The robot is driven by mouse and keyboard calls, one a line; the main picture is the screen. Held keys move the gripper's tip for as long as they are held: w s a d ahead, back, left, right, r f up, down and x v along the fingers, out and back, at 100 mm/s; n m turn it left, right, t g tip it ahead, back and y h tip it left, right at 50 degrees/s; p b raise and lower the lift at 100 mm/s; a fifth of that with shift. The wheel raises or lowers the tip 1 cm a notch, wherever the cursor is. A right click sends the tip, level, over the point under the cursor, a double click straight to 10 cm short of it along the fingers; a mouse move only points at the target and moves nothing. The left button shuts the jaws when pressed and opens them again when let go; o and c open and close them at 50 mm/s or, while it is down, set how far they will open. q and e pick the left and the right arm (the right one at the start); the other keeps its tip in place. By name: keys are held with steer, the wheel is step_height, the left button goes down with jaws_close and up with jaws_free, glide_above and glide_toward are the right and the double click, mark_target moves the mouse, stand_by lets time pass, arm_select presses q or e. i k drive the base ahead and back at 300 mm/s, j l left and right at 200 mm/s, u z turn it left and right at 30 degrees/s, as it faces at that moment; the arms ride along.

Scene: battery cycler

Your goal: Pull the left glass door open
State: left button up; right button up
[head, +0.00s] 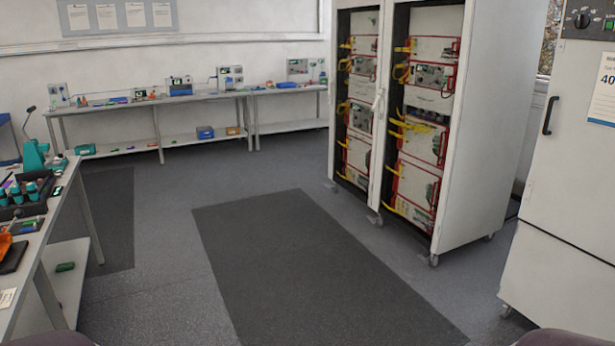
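A tall white cabinet (491,130) on casters stands right of centre in the head view. Its front has two tall bays side by side, filled with red-framed instruments and yellow cables. The left glass door (359,92) covers the narrower left bay and looks shut, though the clear glass is hard to make out. A pale handle (378,101) shows near the white upright between the bays. Neither of my grippers is in view.
A dark floor mat (303,265) lies on open floor before the cabinet. A workbench (45,250) with tools stands at left, and long benches (160,108) line the back wall. A white unit with a black handle (551,115) stands close at right.

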mark_target(336, 5)
steer(key=i, duration=8)
